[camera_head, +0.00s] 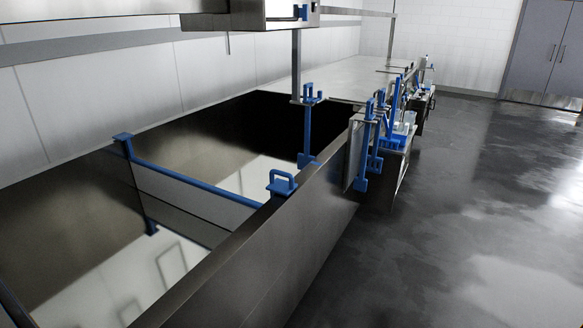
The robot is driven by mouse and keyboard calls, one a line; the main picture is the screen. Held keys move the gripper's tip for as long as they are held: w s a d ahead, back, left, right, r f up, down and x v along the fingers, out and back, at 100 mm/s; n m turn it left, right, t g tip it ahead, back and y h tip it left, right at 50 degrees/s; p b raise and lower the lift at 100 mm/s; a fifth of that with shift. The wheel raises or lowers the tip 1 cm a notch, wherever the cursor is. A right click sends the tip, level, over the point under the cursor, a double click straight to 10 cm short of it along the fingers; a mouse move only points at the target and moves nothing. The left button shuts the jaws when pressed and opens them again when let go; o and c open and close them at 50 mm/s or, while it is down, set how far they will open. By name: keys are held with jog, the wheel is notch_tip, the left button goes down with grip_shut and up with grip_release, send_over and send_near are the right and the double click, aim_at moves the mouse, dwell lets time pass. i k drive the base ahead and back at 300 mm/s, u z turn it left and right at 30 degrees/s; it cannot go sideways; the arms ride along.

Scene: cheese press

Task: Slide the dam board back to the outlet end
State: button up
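A long steel vat (255,270) fills the left and middle of the view. The dam board, topped by a blue bar (196,186), stands across the vat from the far-left wall to the near-right wall. Its face shows as a grey panel below the bar. A blue looped handle (283,182) sits at its right end, on or just over the vat's right rim. A blue end piece (123,140) sits at the left rim. I cannot tell which vat end is the outlet. My gripper is not in view.
Blue long-handled tools (308,130) hang at the vat's far end, with more blue tools (392,120) on its right side. A steel table (335,78) lies beyond. A steel housing (250,14) overhangs the top. The dark floor (470,190) to the right is clear.

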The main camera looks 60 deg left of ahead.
aim_at(228, 210)
jog(key=i, duration=0.6)
jog(key=z, duration=0.65)
jog(key=k, duration=0.15)
jog(key=u, duration=2.6)
jog(key=k, duration=0.2)
jog(key=u, duration=1.45)
jog(key=i, duration=0.15)
jog(key=u, duration=0.25)
